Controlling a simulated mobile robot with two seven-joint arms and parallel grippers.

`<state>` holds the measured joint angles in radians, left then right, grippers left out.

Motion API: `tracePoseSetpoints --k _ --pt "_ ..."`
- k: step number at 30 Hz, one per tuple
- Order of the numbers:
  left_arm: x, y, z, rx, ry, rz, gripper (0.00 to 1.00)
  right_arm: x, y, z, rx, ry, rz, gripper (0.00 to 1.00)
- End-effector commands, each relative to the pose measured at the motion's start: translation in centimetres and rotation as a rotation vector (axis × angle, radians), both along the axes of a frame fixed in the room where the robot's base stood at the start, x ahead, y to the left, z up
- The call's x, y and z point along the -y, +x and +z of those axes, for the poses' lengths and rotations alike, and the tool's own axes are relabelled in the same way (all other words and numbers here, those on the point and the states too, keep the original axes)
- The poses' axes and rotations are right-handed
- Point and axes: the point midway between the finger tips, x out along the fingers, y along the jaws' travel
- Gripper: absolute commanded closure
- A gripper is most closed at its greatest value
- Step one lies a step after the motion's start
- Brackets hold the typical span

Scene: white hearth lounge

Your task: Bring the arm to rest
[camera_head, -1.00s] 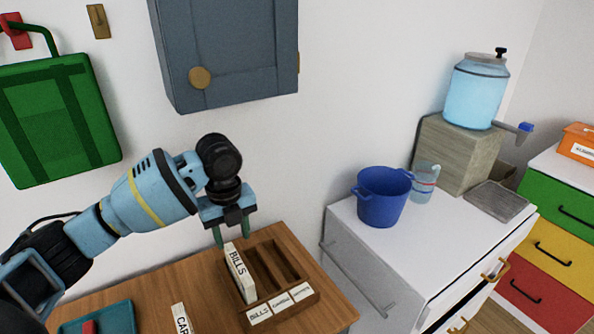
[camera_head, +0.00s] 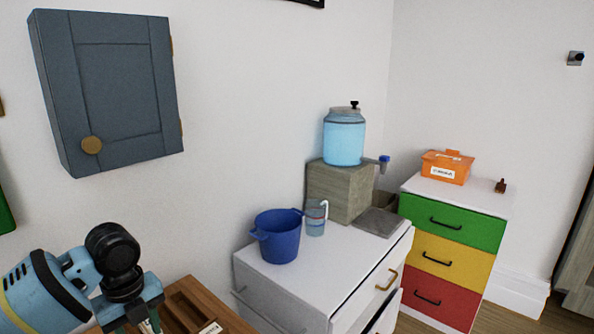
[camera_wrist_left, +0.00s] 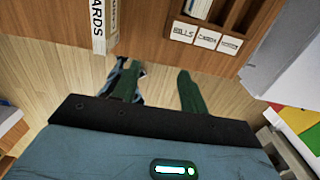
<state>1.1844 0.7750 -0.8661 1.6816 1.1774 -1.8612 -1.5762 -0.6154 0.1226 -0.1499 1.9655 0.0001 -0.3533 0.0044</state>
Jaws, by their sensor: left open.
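My left gripper (camera_head: 135,322) is at the lower left of the head view, pointing down, its fingertips cut off by the frame edge. In the left wrist view its two green fingers (camera_wrist_left: 158,88) are apart with nothing between them. They show against the floor (camera_wrist_left: 80,72), in front of the wooden desk's edge. The wooden organizer (camera_head: 180,312) is beside the gripper in the head view; its labelled front (camera_wrist_left: 208,38) shows in the wrist view. A white item (camera_wrist_left: 200,7) stands in its BILLS slot. My right gripper is not in view.
A white cabinet (camera_head: 290,285) bears a blue bucket (camera_head: 277,240), a clear jug (camera_head: 316,220) and a water dispenser (camera_head: 344,140). A grey wall cupboard (camera_head: 110,95) hangs above the desk.

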Motion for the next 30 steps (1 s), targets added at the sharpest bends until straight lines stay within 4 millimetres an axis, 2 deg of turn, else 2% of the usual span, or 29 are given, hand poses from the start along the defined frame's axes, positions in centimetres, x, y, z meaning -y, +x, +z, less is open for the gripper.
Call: tracePoseSetpoints --k 2,11,16,24,30 --pt "0.0 0.0 0.0 0.0 0.0 0.0 0.57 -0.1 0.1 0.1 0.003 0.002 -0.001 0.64" --pt "4.5 -0.5 -6.9 0.061 -0.119 0.167 0.57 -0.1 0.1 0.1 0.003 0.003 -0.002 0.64" --pt "7.8 -1.6 -11.6 0.097 -0.225 0.32 0.57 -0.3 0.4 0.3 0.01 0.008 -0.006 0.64" --pt "13.0 -5.3 -19.2 0.141 -0.454 0.687 0.57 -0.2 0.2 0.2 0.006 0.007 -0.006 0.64" --pt "15.0 -9.1 -23.4 0.153 -0.608 0.994 0.57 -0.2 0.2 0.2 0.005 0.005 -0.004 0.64"
